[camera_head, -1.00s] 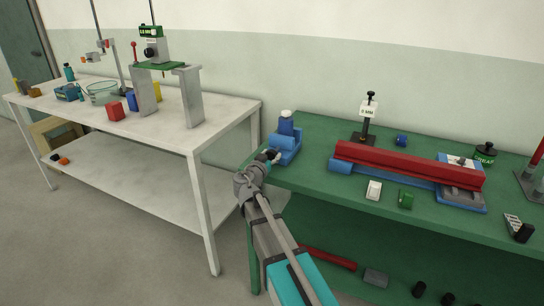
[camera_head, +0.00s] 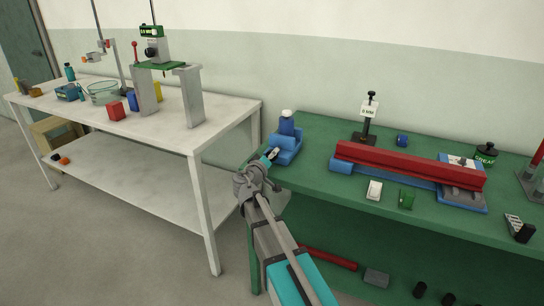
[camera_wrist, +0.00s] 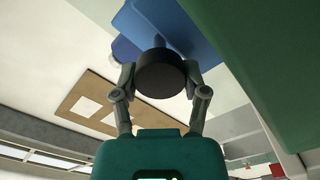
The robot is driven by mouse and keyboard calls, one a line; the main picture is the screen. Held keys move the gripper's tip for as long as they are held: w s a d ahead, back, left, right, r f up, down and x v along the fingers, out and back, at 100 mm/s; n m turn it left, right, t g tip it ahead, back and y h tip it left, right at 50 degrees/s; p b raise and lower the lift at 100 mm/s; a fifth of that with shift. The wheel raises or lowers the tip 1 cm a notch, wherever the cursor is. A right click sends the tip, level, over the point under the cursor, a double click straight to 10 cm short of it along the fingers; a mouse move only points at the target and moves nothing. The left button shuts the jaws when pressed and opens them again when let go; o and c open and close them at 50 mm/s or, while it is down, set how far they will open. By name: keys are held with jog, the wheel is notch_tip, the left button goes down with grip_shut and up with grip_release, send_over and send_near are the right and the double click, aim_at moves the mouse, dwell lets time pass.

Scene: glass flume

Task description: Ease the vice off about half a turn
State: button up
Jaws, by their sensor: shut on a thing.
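The blue vice (camera_head: 285,154) sits at the left front corner of the green bench. A blue bottle-like piece with a white top (camera_head: 286,122) stands upright at it; I cannot tell how firmly it is clamped. My gripper (camera_head: 270,154) is at the vice's near side. In the wrist view, my gripper (camera_wrist: 160,76) has its two fingers on opposite sides of a dark round knob (camera_wrist: 161,82), shut on it. A short shaft runs from the knob to the blue vice body (camera_wrist: 185,28). The knob is hidden in the head view.
A white table (camera_head: 190,140) stands to the left, with a floor gap between.

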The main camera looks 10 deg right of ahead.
jog(key=n, duration=0.7)
jog(key=shift+s+f, duration=0.1)
jog(key=shift+f, duration=0.05)
jog(key=n, duration=0.7)
jog(key=shift+d+f, duration=0.1)
jog(key=o, duration=1.1)
jog(key=shift+o, duration=0.2)
jog(key=v, duration=1.2)
